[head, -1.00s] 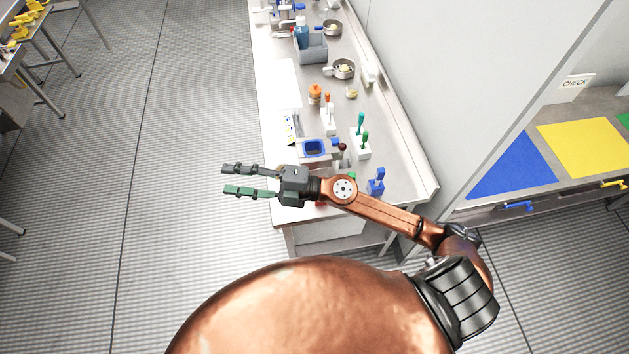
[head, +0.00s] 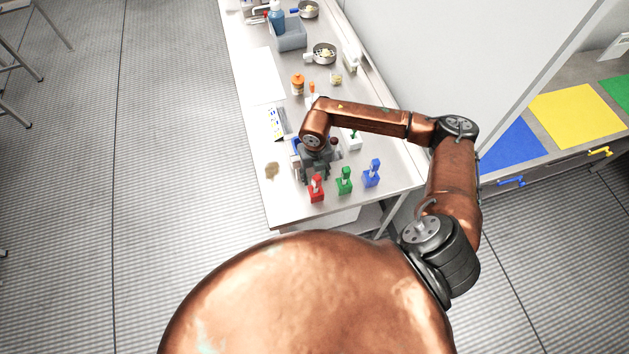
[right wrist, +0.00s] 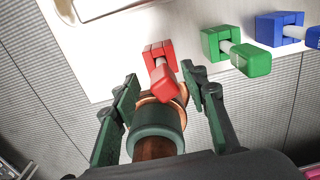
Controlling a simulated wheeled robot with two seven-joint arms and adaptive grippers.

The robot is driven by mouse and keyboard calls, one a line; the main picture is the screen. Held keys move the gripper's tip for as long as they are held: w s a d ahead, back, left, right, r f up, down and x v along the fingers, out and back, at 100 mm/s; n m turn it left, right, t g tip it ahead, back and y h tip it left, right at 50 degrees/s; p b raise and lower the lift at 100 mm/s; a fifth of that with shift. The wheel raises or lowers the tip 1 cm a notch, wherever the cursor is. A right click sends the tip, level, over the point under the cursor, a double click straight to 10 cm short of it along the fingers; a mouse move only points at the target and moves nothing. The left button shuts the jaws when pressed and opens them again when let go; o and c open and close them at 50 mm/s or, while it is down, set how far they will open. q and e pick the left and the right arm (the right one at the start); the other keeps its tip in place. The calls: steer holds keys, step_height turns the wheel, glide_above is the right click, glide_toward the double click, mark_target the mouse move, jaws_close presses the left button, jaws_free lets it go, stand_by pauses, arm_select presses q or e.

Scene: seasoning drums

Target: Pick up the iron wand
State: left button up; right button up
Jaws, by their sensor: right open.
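My right gripper (head: 316,174) is over the near end of the bench, just behind a red block. It also shows in the right wrist view (right wrist: 156,84), with its two green fingers apart. My left gripper is out of view.
A red block (head: 316,188), a green block (head: 344,181) and a blue block (head: 371,173) with upright knobs stand along the near edge. A brown patch (head: 272,171) lies left of the gripper. Pans, an orange-capped bottle (head: 298,83) and a grey bin (head: 289,37) are farther back.

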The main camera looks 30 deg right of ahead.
steer(key=shift+s+f, duration=0.25)
steer(key=shift+f, duration=0.1)
step_height(320, 180, down, 4)
steer(key=shift+a+f+p, duration=0.1)
steer(key=shift+f+p, duration=0.1)
steer(key=shift+p, duration=0.85)
steer(key=shift+f, duration=0.2)
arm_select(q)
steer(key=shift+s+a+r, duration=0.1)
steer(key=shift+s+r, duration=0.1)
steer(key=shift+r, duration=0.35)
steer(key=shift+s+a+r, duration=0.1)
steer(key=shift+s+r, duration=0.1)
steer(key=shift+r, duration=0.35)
arm_select(e)
steer(key=shift+s, duration=0.1)
steer(key=shift+c, duration=0.6)
steer(key=c, duration=0.3)
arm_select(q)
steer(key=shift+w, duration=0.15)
arm_select(e)
jaws_close()
